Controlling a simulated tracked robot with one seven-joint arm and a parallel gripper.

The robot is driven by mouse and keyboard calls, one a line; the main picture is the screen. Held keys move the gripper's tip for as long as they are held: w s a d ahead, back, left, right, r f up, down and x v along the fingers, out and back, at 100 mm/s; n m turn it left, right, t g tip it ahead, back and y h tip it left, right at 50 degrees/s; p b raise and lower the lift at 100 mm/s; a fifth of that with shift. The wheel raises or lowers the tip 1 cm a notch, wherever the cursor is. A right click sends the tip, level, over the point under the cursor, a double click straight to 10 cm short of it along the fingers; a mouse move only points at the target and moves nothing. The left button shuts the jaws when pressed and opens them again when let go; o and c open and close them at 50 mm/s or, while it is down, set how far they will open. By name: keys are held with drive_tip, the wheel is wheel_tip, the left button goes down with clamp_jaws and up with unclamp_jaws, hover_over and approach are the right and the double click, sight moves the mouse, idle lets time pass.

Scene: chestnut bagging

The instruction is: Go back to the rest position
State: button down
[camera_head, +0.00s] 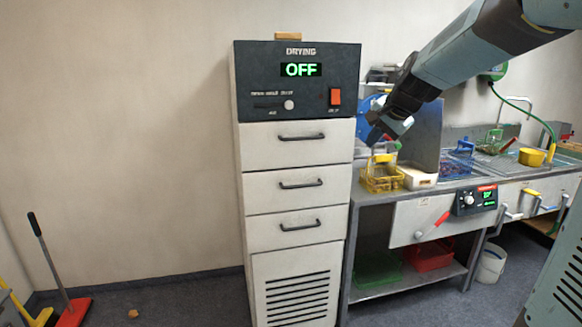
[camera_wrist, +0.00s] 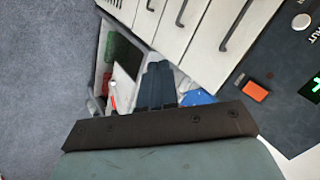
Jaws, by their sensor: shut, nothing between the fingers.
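My gripper (camera_head: 376,135) is in the air in front of the counter, just right of the drying cabinet in the head view. In the wrist view its two dark fingers (camera_wrist: 157,84) lie side by side, shut with nothing between them. The drying cabinet (camera_head: 297,160) has a dark panel reading OFF, a round slider knob (camera_head: 289,104) and an orange-red switch (camera_head: 335,96). Its three handled drawers look shut. In the wrist view the switch (camera_wrist: 255,91) and the drawer fronts (camera_wrist: 205,22) appear to the right of and beyond the fingers, apart from them.
A yellow wire basket (camera_head: 381,178) stands on the counter below my gripper. A blue basket (camera_head: 457,163) sits in the sink area. Green and red crates (camera_head: 428,254) are on the lower shelf. The floor before the cabinet is mostly clear.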

drive_tip(key=s+f+n+h, duration=0.1)
drive_tip(key=s+f+n, duration=0.1)
drive_tip(key=s, duration=0.8)
drive_tip(key=s+d+f+n+g+h, duration=0.1)
drive_tip(key=s+f+n, duration=0.1)
drive_tip(key=s, duration=0.8)
drive_tip(key=s+f+n+g, duration=0.1)
drive_tip(key=s+n, duration=0.3)
drive_tip(key=s, duration=0.6)
drive_tip(key=shift+s+d+f+n+h, duration=0.3)
drive_tip(key=shift+s+d+f+h, duration=0.1)
drive_tip(key=shift+f, duration=0.4)
